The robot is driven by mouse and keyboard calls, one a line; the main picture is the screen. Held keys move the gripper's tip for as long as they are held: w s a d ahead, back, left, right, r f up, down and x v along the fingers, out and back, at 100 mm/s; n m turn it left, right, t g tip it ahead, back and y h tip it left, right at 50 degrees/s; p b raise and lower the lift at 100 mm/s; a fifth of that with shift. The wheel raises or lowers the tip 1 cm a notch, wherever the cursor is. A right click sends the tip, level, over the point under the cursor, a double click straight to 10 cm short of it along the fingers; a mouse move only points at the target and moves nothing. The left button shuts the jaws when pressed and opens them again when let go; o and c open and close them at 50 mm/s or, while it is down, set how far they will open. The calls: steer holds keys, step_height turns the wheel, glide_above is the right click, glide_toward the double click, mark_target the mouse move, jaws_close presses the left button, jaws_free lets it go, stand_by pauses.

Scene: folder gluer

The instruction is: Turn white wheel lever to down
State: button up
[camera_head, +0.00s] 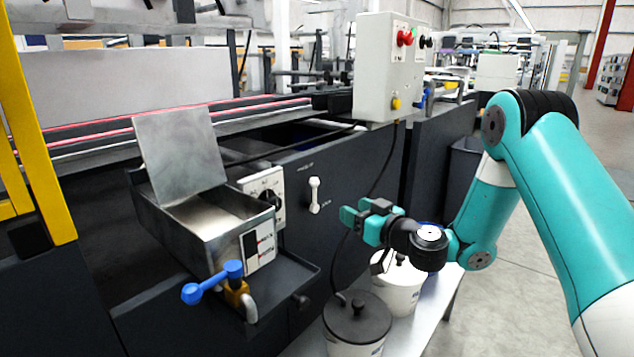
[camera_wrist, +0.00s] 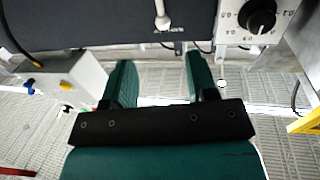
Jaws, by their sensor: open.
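The white wheel lever (camera_head: 314,196) is on the dark front panel of the machine, between small labels above and below it. It looks about vertical; which end is its pivot is hard to tell. In the wrist view its white end (camera_wrist: 162,20) shows at the top, ahead of my fingers. My gripper (camera_head: 357,211) is open and empty, to the right of the lever and slightly lower in the head view, apart from it. In the wrist view my gripper's two teal fingers (camera_wrist: 160,72) are spread, with the lever's end roughly in line with the gap.
A dial plate (camera_head: 264,196) and metal tank (camera_head: 205,225) with a blue-handled valve (camera_head: 213,283) stand left of the lever. A grey control box (camera_head: 388,68) is above right. Lidded white buckets (camera_head: 356,322) (camera_head: 400,286) stand below my gripper.

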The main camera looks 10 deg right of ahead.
mark_target(314, 195)
steer(key=p+x, duration=0.7)
steer(key=x, duration=0.7)
steer(key=shift+w+a, duration=0.1)
steer(key=shift+w, duration=0.1)
steer(key=shift+c, duration=0.5)
jaws_close()
